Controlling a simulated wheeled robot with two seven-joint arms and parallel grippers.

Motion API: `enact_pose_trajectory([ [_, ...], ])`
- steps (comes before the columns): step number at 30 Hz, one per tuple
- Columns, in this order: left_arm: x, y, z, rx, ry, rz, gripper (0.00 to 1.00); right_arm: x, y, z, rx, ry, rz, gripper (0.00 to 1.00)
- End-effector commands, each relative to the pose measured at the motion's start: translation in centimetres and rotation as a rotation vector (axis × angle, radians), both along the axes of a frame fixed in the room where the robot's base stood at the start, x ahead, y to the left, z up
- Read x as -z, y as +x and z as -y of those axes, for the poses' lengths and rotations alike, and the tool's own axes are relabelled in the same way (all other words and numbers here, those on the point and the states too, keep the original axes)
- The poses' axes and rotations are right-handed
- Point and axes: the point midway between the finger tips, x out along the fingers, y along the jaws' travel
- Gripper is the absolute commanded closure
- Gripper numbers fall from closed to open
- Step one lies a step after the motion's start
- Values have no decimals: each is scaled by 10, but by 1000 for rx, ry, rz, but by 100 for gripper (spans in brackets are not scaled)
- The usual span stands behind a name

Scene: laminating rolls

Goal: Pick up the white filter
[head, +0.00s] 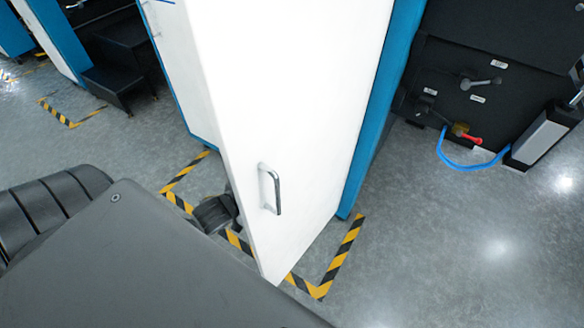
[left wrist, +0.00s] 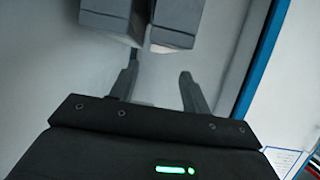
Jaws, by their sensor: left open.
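In the left wrist view my left gripper (left wrist: 160,72) is open, with its two grey fingers apart and nothing between them. Two grey box-shaped blocks (left wrist: 105,18) and (left wrist: 176,24) are just beyond the fingertips, at the top of the picture. A small pale patch (left wrist: 161,48) shows under the right block. I cannot tell whether it belongs to a white filter, and no white filter is clearly seen. In the head view the white cabinet door (head: 285,100) hides my left gripper. My right gripper is not in view.
The door has a metal handle (head: 270,188) and stands close to my left arm. Yellow-black floor tape (head: 340,255) runs around the cabinet. A black machine (head: 490,70) with a blue hose (head: 462,164) stands at right. The floor at lower right is clear.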

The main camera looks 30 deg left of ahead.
Motion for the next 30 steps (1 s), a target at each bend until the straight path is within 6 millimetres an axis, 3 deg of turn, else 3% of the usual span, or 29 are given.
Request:
enact_pose_trajectory([
  [6,12,33,3,0,0,2,53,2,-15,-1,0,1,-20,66],
  [15,16,44,4,0,1,3,53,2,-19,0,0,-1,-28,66],
  [24,31,82,7,-1,1,1,53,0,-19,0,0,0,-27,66],
  [30,37,89,8,1,2,-5,53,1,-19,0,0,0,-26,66],
])
